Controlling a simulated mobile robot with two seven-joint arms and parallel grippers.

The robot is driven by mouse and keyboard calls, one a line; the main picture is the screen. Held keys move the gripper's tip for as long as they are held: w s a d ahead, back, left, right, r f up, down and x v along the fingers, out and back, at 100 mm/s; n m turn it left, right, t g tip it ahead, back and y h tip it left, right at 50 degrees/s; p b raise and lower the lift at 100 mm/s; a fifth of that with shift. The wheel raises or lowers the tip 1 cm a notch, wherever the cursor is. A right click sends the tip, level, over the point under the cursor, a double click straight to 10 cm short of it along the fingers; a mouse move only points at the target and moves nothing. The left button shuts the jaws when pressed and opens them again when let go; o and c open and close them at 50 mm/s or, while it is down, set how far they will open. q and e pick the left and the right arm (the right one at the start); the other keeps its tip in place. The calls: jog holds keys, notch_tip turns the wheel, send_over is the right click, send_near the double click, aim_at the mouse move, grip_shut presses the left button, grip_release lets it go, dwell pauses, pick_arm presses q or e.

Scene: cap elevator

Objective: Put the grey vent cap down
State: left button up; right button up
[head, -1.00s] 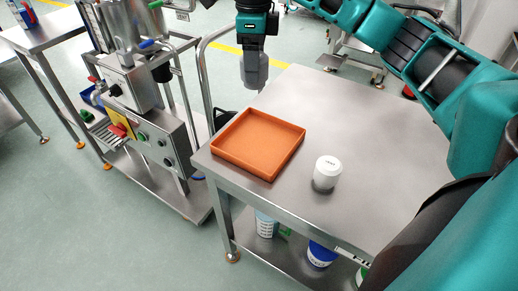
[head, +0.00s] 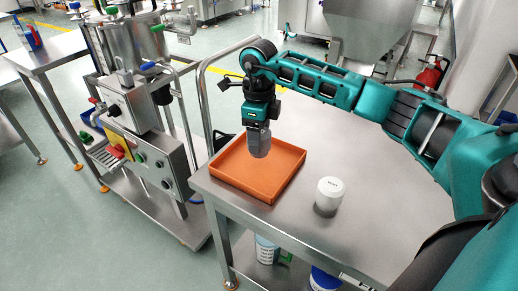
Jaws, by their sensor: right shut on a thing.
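My right gripper (head: 258,130) points down over the orange tray (head: 238,190), with its arm coming in from the right. It is shut on the grey vent cap (head: 260,147), whose lower end shows in front of the tray's back wall and over the tray's floor. I cannot tell whether the cap touches the tray floor. The fingertips are hard to make out against the cap. My left gripper is not in view.
A white cap-like container (head: 329,194) stands on the steel table (head: 375,180) just right of the tray. The table's right and back parts are clear. A steel machine on a cart (head: 150,150) stands to the left, across a narrow gap.

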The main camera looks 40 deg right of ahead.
jog(key=shift+f, duration=2.1)
